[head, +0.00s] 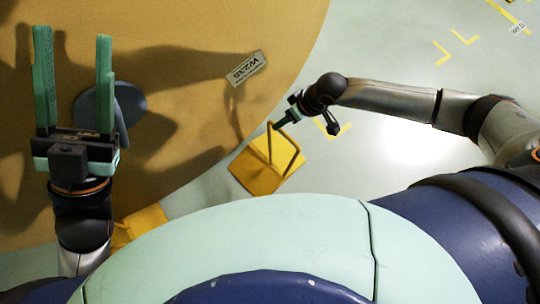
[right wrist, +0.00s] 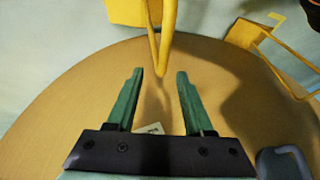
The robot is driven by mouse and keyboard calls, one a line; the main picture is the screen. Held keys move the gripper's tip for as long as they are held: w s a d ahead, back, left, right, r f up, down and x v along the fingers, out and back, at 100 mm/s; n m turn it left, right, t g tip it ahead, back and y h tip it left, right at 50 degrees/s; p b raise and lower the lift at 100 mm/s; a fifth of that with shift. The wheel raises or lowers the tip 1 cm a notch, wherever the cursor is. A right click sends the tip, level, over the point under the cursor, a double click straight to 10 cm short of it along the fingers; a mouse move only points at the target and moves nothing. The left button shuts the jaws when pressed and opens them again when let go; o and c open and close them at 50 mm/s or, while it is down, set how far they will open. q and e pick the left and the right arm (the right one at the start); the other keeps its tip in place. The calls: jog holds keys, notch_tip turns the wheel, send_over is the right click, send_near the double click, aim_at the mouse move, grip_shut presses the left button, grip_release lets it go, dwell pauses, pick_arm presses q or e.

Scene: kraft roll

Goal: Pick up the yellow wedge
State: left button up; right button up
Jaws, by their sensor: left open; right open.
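The yellow wedge (head: 258,172) sits on the pale floor against the edge of the big brown roll. A yellow loop handle rises from it. My right gripper (head: 282,121) is open at the top of this handle in the head view. In the right wrist view the wedge (right wrist: 125,10) is at the top edge, mostly cut off. Its handle end reaches between the open fingertips of my right gripper (right wrist: 160,74); contact cannot be told. My left gripper (head: 73,38) is open and empty, held up in front of the roll.
The brown roll (head: 200,30) fills the left, with a white label (head: 246,69). A second yellow wedge (head: 143,222) is partly hidden by my left arm; it also shows in the right wrist view (right wrist: 243,34). A blue-grey object (head: 128,103) is behind my left gripper. Floor at right is clear.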

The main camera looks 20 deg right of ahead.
jog(key=b+x, duration=0.2)
jog(key=x, duration=0.3)
jog(key=shift+s+a+f, duration=0.1)
jog(key=shift+a+f, duration=0.1)
jog(key=shift+c, duration=0.3)
grip_shut()
dwell(0.9)
jog(key=shift+a+r, duration=0.1)
jog(key=shift+r, duration=0.1)
